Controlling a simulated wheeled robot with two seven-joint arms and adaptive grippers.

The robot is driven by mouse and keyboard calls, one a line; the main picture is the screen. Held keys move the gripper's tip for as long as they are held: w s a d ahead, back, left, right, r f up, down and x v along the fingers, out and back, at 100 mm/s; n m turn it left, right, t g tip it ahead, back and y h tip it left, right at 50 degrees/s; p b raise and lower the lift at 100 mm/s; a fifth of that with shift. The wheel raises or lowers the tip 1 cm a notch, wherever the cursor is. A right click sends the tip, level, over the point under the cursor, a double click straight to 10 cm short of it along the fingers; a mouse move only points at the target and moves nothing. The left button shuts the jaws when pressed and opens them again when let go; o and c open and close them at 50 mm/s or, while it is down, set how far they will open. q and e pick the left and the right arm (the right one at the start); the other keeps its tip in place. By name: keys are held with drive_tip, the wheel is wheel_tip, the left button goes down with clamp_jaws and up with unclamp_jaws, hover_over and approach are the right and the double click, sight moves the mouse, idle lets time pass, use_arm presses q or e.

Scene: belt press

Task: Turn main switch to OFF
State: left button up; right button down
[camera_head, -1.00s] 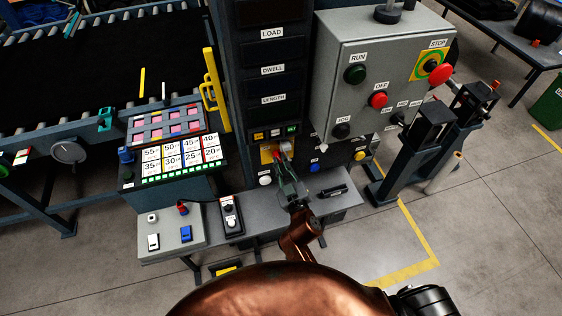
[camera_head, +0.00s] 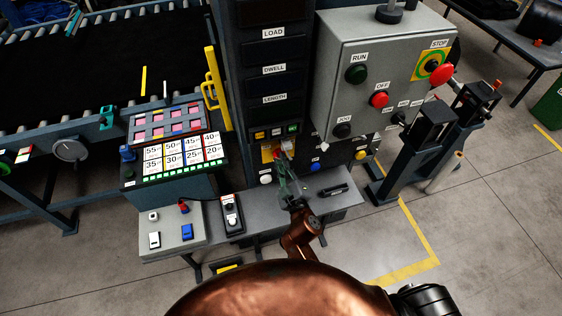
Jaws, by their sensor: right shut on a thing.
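The main switch (camera_head: 266,155) is a yellow plate with a red handle, low on the dark column in the head view. My right gripper (camera_head: 283,157) reaches up to it from below and is shut on its red handle. The fingers cover much of the handle, so its exact angle and any position marks cannot be read. My left gripper is not in view.
A grey control box (camera_head: 350,90) with RUN, OFF, JOG and STOP buttons overhangs on the right. A white button (camera_head: 265,179) and a blue button (camera_head: 315,167) flank my gripper. A grey shelf (camera_head: 270,215) lies below; a keypad panel (camera_head: 183,155) stands left.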

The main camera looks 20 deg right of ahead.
drive_tip(key=c, duration=2)
unclamp_jaws()
drive_tip(key=s, duration=1.2)
drive_tip(key=shift+d, duration=0.15)
